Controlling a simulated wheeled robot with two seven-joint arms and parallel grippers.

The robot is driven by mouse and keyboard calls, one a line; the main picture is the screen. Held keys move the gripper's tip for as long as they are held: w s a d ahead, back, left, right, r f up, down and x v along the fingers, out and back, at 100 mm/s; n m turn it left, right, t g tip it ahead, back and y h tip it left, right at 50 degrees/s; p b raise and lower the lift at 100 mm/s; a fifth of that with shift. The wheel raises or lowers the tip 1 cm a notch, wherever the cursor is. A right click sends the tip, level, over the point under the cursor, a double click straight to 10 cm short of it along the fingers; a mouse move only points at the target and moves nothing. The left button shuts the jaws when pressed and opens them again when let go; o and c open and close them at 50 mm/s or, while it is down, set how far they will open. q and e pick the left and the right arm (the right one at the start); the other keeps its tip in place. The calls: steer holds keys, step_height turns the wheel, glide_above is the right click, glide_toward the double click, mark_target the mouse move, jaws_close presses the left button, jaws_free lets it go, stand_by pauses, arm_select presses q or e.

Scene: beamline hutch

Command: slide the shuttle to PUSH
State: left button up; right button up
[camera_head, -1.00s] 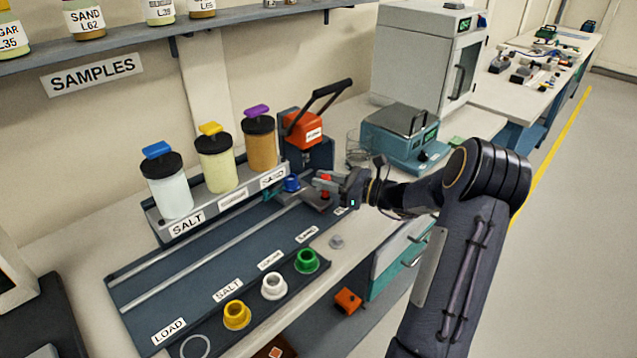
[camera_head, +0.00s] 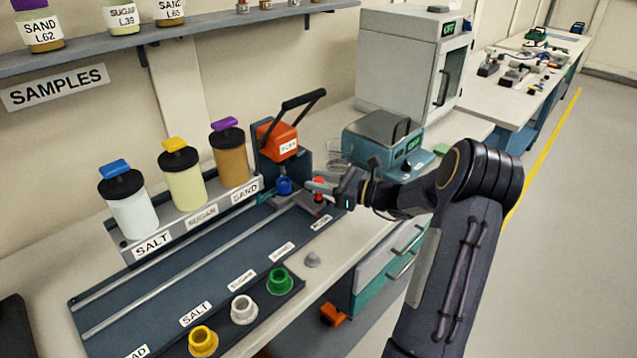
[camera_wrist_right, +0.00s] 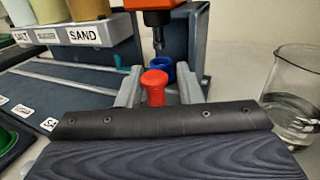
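The shuttle is a dark carriage on the rails, with a blue cup (camera_head: 284,186) and a red knob (camera_head: 319,183). It is at the far right end of the track, and the cup is below the orange-headed press (camera_head: 278,140). In the right wrist view the blue cup (camera_wrist_right: 161,72) is beneath the press tip. My right gripper (camera_head: 322,188) has its fingers either side of the red knob (camera_wrist_right: 155,88). A gap shows at the knob's right, so the fingers look apart rather than clamped. My left gripper is out of view.
Salt (camera_head: 130,210), sugar (camera_head: 184,180) and sand (camera_head: 230,158) jars stand behind the track. Yellow (camera_head: 203,342), white (camera_head: 243,310) and green (camera_head: 279,281) cups sit along the front. A glass beaker (camera_wrist_right: 292,100) and a teal balance (camera_head: 385,145) are right of the press.

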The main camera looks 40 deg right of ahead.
steer(key=shift+d, duration=0.1)
steer(key=v, duration=0.8)
steer(key=shift+b, duration=0.4)
